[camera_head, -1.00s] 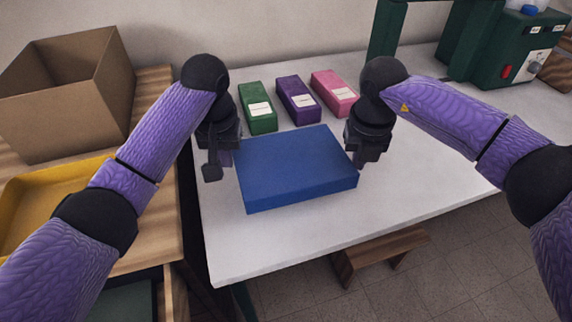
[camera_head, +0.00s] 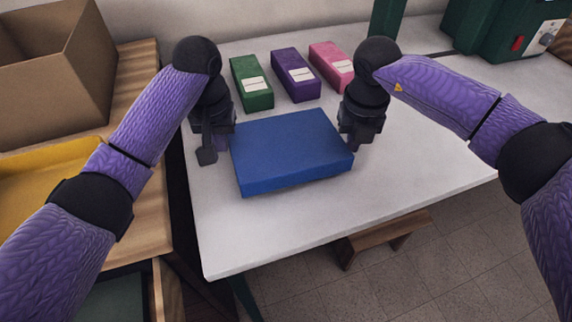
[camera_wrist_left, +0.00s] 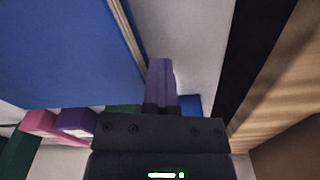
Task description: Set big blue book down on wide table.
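The big blue book (camera_head: 292,150) lies flat, level with the top of the wide white table (camera_head: 240,240); whether it touches the table I cannot tell. My left gripper (camera_head: 222,143) is at the book's left edge. In the left wrist view its purple fingers (camera_wrist_left: 161,83) are together, beside the page edge of the blue book (camera_wrist_left: 65,60), not around it. My right gripper (camera_head: 354,143) is at the book's right edge, its fingers mostly hidden, so I cannot tell whether it is shut.
Green (camera_head: 252,84), purple (camera_head: 296,75) and pink (camera_head: 331,65) boxes stand behind the book. A wooden side table holds a cardboard box (camera_head: 55,85) and a yellow tray (camera_head: 30,205) on the left. A dark green machine (camera_head: 480,30) is at the back right. The table's front is clear.

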